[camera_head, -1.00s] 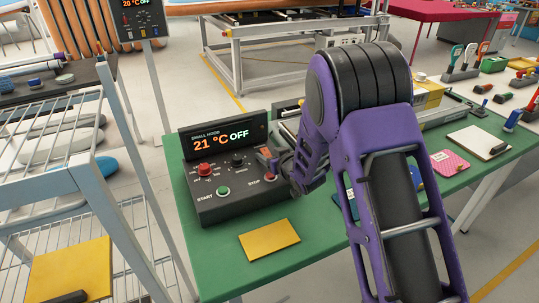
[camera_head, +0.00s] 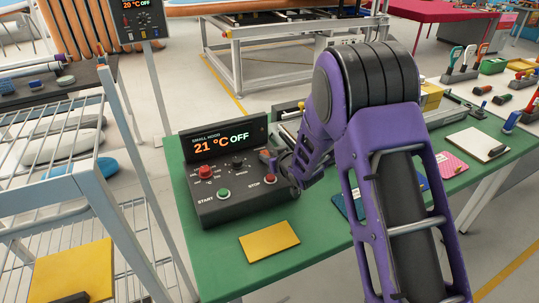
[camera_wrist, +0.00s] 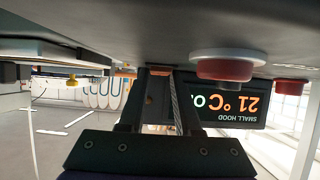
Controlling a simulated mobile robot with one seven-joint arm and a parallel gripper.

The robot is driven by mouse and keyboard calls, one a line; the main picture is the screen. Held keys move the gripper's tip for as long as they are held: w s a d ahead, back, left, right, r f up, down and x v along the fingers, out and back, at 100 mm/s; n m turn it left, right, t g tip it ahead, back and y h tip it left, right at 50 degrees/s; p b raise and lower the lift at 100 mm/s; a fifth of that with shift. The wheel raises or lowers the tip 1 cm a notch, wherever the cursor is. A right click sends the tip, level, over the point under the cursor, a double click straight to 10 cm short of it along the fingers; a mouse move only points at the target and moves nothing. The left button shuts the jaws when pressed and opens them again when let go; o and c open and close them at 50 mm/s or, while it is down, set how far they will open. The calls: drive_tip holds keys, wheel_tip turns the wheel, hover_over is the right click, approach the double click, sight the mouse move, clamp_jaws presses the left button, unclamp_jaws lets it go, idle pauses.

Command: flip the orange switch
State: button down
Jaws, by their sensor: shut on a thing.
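The control box (camera_head: 205,211) stands at the left of the green table. Its display (camera_head: 222,141) reads "SMALL HOOD, 21 °C OFF". The orange switch shows only as a small orange patch (camera_wrist: 158,70) between my fingertips in the wrist view, which is upside down; most of it is hidden. My gripper (camera_wrist: 158,74) is shut on it, with both fingers against the panel. Which way the switch is tilted I cannot tell.
A green start button (camera_head: 223,194), a red knob (camera_head: 205,172) and a black knob (camera_head: 237,161) are on the same panel. A yellow pad (camera_head: 269,242) lies in front of the box. A metal rack (camera_head: 85,185) stands at the left.

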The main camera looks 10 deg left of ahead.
drive_tip(key=shift+w+a+r+g+h+p, duration=0.15)
drive_tip(key=shift+r+g+h+p, duration=0.3)
drive_tip(key=shift+p, duration=0.5)
drive_tip(key=shift+f+g+h+p, duration=0.15)
drive_tip(key=shift+g+h+p, duration=0.1)
drive_tip(key=shift+g+p, duration=0.15)
drive_tip(key=c, duration=0.6)
unclamp_jaws()
drive_tip(key=v, duration=1.7)
drive_tip(key=shift+r, duration=0.25)
